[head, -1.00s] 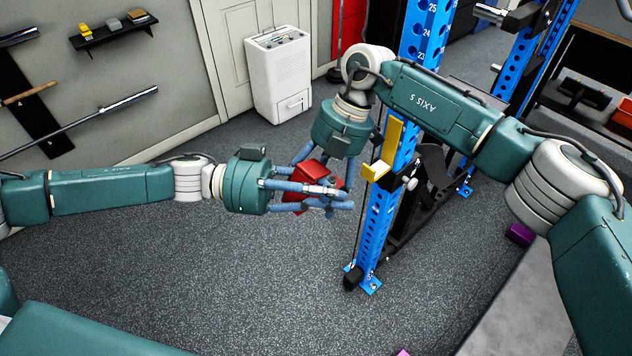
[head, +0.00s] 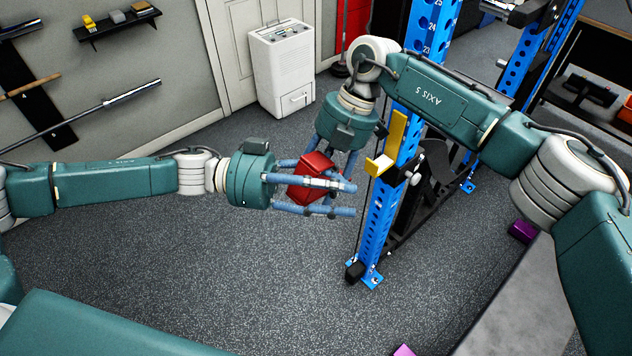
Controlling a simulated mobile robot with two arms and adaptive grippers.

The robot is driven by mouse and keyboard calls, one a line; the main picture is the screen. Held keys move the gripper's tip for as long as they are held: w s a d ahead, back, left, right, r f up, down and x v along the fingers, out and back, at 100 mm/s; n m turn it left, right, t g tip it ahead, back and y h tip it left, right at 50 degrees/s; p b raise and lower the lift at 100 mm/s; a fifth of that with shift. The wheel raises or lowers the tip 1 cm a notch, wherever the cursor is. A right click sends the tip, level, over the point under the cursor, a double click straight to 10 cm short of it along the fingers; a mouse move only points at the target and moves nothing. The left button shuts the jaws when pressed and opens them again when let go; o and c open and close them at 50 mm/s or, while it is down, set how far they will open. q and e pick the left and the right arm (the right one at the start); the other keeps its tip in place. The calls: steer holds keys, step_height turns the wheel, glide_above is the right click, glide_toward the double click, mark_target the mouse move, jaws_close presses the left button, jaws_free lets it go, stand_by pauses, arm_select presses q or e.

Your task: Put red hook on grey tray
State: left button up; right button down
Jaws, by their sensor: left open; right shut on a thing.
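The red hook (head: 311,166) is a red block-like piece in the middle of the head view, held in the air. My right gripper (head: 318,172) points down from above and is shut on it; its fingertips are largely hidden behind the hook and the other fingers. My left gripper (head: 345,198) reaches in from the left, open, with its blue fingers spread around and in front of the hook. I cannot tell whether they touch it. I cannot make out a grey tray for certain.
A blue rack upright (head: 379,220) with a yellow bracket (head: 393,142) stands just right of the grippers. A flat grey surface (head: 525,300) lies at the lower right, with a purple block (head: 522,231) by its edge. A white appliance (head: 283,70) stands behind. Floor at centre left is clear.

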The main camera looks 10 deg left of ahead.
arm_select(q)
steer(key=shift+w+a+r, duration=0.2)
steer(key=shift+w+r, duration=0.05)
steer(key=shift+w, duration=0.05)
